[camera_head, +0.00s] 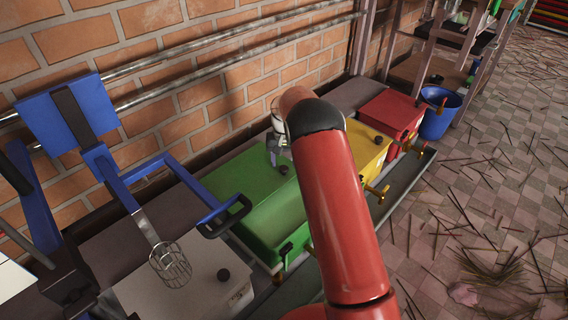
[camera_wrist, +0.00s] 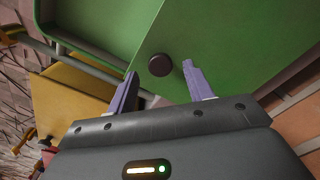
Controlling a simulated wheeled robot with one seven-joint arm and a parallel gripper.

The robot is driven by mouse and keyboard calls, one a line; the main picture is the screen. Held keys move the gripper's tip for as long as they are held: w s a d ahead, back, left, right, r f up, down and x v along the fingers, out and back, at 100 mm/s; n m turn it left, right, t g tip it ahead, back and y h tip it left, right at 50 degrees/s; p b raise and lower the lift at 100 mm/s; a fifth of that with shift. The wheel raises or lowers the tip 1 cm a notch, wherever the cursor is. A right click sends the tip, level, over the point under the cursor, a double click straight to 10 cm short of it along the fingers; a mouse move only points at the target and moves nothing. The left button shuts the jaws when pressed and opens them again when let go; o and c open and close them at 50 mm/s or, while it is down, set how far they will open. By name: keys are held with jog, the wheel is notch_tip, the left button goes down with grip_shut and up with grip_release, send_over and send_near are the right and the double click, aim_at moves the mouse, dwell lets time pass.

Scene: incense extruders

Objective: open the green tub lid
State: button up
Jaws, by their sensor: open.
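The green tub (camera_head: 290,215) stands in the row by the brick wall in the head view. Its flat green lid (camera_head: 240,172) has a round dark knob (camera_head: 283,169). In the wrist view the lid (camera_wrist: 225,45) fills the upper right, and its knob (camera_wrist: 160,65) shows between the fingertips. A recessed green part with a raised rim (camera_wrist: 95,30) lies left of the lid's edge. My gripper (camera_wrist: 160,70) is open, one finger on each side of the knob; I cannot tell whether they touch it. In the head view my red arm hides part of the tub and gripper.
A yellow tub (camera_head: 368,150), a red tub (camera_head: 393,112) and a blue bucket (camera_head: 440,112) stand to the right. A white tub (camera_head: 190,285) and a blue-framed device (camera_head: 120,180) are at left. Metal pipes (camera_head: 240,70) run along the wall. Sticks litter the floor.

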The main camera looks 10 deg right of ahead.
notch_tip(320, 180, up, 6)
jog(key=shift+r, duration=0.1)
dwell(0.5)
jog(key=s+d+r+t+p, duration=0.1)
jog(key=s+r, duration=0.8)
jog(key=r, duration=0.3)
jog(key=s+d+r+t+p, duration=0.1)
jog(key=s+r+t, duration=0.1)
jog(key=s+r, duration=0.85)
jog(key=s+r+n+t+p, duration=0.1)
jog(key=s+r+t+p, duration=0.1)
jog(key=s, duration=2)
jog(key=shift+d+n+t, duration=0.2)
jog(key=shift+n+t, duration=0.1)
jog(key=shift+n, duration=0.1)
jog(key=shift+r, duration=0.1)
